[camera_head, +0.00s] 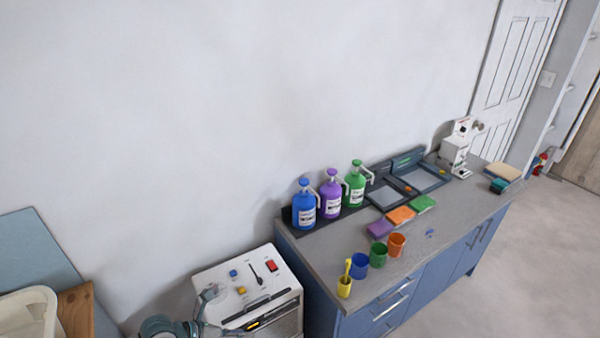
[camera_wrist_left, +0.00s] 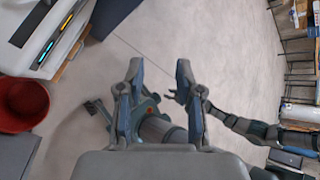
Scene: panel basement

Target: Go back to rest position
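My left gripper (camera_wrist_left: 159,68) is open in the left wrist view. Its two fingers stand apart with only bare floor between their tips, and it holds nothing. A grey and teal arm, which looks like my right arm (camera_wrist_left: 245,125), comes in from the right of that view. Its hand end is partly behind a finger of my left gripper, too small to tell open from shut. In the head view a grey-teal part of my arm (camera_head: 168,327) shows at the bottom edge, in front of the white machine (camera_head: 245,290).
A blue cabinet with a grey counter (camera_head: 325,245) stands along the wall. It carries blue (camera_head: 304,207), purple (camera_head: 331,196) and green (camera_head: 355,187) bottles, several cups and sponges. A red bin (camera_wrist_left: 22,104) stands on the floor at left in the wrist view. Open floor (camera_head: 530,270) lies right.

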